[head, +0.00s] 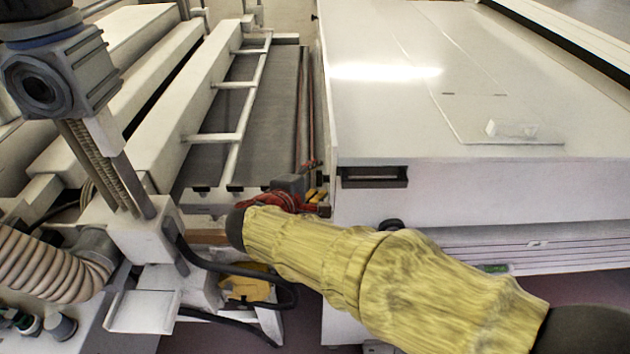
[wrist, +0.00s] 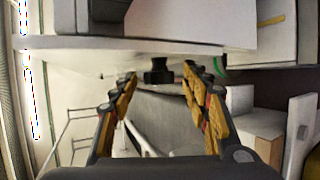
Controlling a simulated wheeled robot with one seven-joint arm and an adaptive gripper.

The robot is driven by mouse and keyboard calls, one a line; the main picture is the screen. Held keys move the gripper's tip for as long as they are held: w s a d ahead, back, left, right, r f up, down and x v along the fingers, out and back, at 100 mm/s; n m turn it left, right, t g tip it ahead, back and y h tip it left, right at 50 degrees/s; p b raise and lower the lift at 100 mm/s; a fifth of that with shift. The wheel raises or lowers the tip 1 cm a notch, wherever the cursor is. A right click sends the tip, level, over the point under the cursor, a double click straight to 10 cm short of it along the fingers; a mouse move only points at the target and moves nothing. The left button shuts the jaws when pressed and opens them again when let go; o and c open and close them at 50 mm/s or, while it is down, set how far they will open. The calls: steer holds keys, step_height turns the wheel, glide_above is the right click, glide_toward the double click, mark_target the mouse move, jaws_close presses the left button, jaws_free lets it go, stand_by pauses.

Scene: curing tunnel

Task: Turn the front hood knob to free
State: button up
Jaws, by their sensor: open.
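In the wrist view a small black knob (wrist: 158,69) sits under the edge of a white panel. It shows in the gap between the fingertips of my gripper (wrist: 160,75), slightly beyond them. The orange-and-black fingers are spread open, one on each side, and nothing is held. I cannot tell whether either finger touches the knob, and its turn position is not readable. In the head view my gripper (head: 316,196) is partly hidden beyond the end of my yellow-sleeved arm. I cannot make out the knob there.
A large white hood (head: 380,110) with a recessed slot (head: 374,177) in its front face stands at the right. A white rail frame (head: 222,137) lies over a grey belt at the left. A ribbed hose (head: 50,262) and black cables lie at the lower left.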

steer(key=shift+c, duration=0.8)
steer(key=c, duration=1)
steer(key=shift+r+p, duration=0.1)
steer(key=shift+p, duration=0.6)
steer(key=shift+w+r+n+g+y+p, duration=0.1)
steer(key=shift+w+n+g+y+p, duration=0.4)
steer(key=shift+g+p, duration=3.85)
steer(key=shift+w+f+n+g+y+p, duration=0.15)
steer(key=shift+n+g+p, duration=0.85)
steer(key=shift+p, duration=6.45)
steer(key=shift+w+r+n+g+y+p, duration=0.15)
steer(key=shift+w+n+g+p, duration=0.2)
steer(key=shift+g+p, duration=4.15)
steer(key=t+p, duration=0.2)
steer(key=shift+t+p, duration=0.35)
steer(key=shift+p, duration=0.05)
